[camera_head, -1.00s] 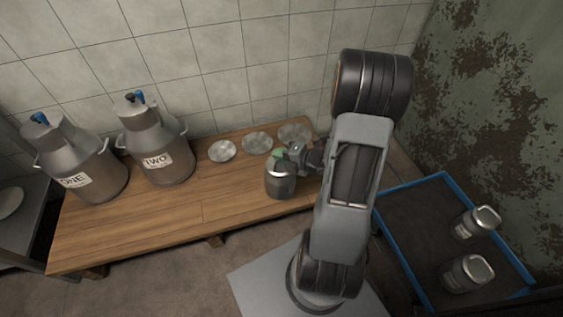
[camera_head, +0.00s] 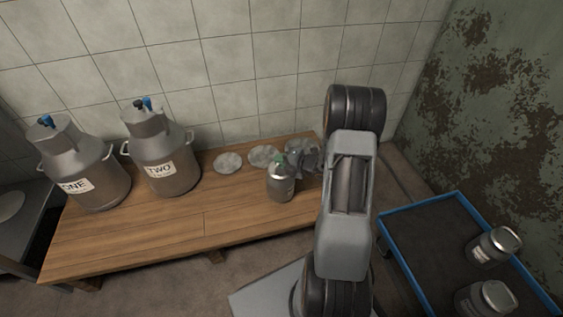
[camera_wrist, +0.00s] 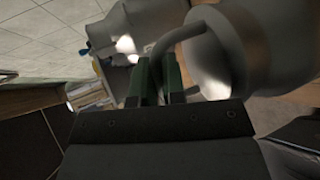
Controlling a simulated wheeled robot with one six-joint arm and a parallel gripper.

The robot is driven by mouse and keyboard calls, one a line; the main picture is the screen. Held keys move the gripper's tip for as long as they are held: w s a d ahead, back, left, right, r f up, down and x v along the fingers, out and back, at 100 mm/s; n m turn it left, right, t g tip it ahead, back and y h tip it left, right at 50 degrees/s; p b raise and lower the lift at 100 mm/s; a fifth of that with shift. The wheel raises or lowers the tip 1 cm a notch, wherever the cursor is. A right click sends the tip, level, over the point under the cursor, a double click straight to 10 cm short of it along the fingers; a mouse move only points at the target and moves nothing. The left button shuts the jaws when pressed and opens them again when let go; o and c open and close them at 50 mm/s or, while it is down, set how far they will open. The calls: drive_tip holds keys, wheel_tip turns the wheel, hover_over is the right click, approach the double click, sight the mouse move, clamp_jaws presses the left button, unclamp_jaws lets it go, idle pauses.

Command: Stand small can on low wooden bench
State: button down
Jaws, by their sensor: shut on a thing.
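The small can (camera_head: 281,187) is a grey metal can, upright over the right part of the low wooden bench (camera_head: 203,220). Whether its base touches the wood is hard to tell. My gripper (camera_head: 280,160) is at the can's top, its green fingers partly hidden. In the wrist view, my gripper (camera_wrist: 158,75) is shut on the can's curved handle, and the can's body (camera_wrist: 226,50) fills the right side. Two large cans stand on the bench's left part, labelled ONE (camera_head: 88,170) and TWO (camera_head: 160,158).
Round pale discs (camera_head: 228,162) lie behind the small can. A blue-rimmed tray (camera_head: 408,276) at the lower right holds two more small cans (camera_head: 494,246). A tiled wall (camera_head: 240,70) stands close behind the bench.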

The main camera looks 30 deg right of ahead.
drive_tip(key=shift+w+f+b, duration=0.3)
drive_tip(key=shift+w+f, duration=0.05)
drive_tip(key=shift+f, duration=0.15)
drive_tip(key=shift+d+f+b, duration=0.1)
drive_tip(key=shift+f+b, duration=0.7)
drive_tip(key=shift+f, duration=0.75)
drive_tip(key=c, duration=1.2)
unclamp_jaws()
